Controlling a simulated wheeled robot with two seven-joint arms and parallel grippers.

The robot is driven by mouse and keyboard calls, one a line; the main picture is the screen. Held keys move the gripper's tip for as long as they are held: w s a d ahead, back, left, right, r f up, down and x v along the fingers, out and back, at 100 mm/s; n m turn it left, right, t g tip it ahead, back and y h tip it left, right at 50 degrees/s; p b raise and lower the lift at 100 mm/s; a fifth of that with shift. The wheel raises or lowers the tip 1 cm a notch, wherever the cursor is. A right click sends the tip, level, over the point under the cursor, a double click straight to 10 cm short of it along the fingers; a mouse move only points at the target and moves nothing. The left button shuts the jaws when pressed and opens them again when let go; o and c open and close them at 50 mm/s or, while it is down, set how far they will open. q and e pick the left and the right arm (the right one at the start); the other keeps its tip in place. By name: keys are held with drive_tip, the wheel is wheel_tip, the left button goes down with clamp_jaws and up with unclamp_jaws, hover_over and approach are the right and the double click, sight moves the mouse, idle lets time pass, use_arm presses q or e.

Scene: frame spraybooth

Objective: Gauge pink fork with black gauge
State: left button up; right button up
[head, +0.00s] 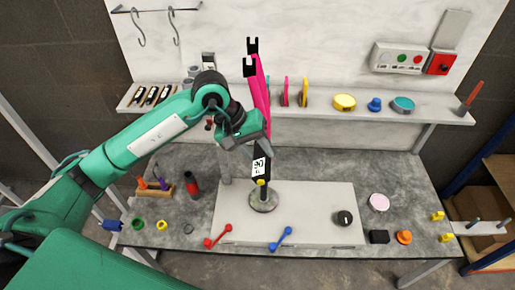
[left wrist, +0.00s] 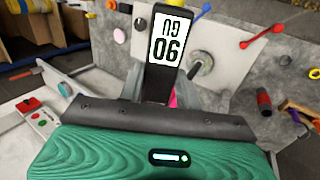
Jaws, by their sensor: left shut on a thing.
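I cannot tell whether the gauge touches the fork. My right gripper is not in view.
Under the gauge is a round metal base (head: 263,201) on a pale bench block (head: 310,200). A red handle (head: 218,236), a blue handle (head: 281,238) and a black knob (head: 344,218) are nearby. The back shelf (head: 325,111) holds several coloured discs.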

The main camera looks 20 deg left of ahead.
sight(259, 179)
use_arm(q)
drive_tip(key=shift+s+d+b, duration=0.35)
drive_tip(key=shift+s+b, duration=0.1)
drive_tip(key=shift+s, duration=0.75)
drive_tip(key=shift+s+d+b, duration=0.35)
drive_tip(key=shift+s+b, duration=0.1)
drive_tip(key=shift+s, duration=0.75)
drive_tip(key=shift+s+d+b, duration=0.35)
drive_tip(key=shift+s+b, duration=0.1)
drive_tip(key=shift+s, duration=0.75)
